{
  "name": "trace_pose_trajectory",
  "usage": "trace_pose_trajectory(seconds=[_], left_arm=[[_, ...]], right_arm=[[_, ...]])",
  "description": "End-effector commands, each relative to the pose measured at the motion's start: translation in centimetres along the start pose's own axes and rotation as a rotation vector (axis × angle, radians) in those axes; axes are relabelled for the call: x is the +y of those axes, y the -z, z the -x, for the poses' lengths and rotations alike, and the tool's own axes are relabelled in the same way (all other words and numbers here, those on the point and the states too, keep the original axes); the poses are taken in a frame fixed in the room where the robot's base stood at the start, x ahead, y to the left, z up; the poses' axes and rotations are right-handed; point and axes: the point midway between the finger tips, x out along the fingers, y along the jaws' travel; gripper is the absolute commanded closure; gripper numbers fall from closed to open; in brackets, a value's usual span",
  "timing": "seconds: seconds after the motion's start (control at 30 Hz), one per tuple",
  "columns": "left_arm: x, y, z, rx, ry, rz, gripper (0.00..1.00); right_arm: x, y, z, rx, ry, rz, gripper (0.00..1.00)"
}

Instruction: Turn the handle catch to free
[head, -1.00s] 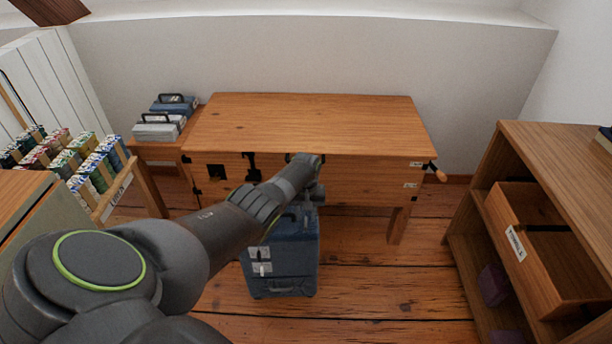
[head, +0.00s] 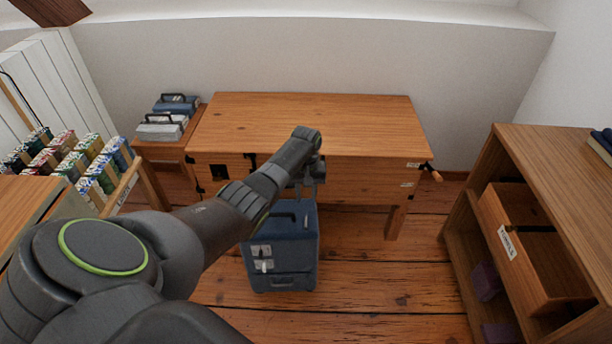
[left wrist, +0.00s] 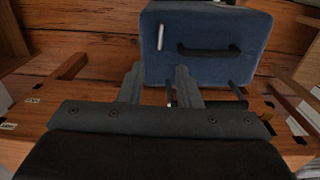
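A blue wheeled case (head: 303,252) stands upright on the floor in front of the bench. Its top, with a dark handle (left wrist: 208,50) and a small pale lever (left wrist: 160,37), shows in the left wrist view. The lever, which looks like the handle catch, lies nearly parallel to the case's side, left of the handle. My left gripper (head: 313,188) is above the rear right part of the case. In the left wrist view my left gripper (left wrist: 158,74) is open, its fingers apart, with nothing seen held and the lever beyond the tips. My right gripper is not in view.
Floor (head: 390,280) right of the case is clear.

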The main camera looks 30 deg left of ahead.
Motion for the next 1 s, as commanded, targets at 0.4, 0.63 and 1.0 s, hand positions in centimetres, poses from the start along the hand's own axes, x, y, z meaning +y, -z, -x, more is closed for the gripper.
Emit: trace_pose_trajectory(seconds=[0.4, 0.63, 1.0], left_arm=[[-0.1, 0.0, 4.3, -0.001, 0.001, 0.001, 0.69], [-0.1, 0.0, 4.3, -0.001, 0.001, 0.001, 0.69], [-0.5, -0.7, 2.9, -0.002, 0.006, -0.005, 0.69]], right_arm=[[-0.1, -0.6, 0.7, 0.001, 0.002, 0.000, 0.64], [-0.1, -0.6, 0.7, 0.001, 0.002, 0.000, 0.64], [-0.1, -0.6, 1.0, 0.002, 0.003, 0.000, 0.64]])
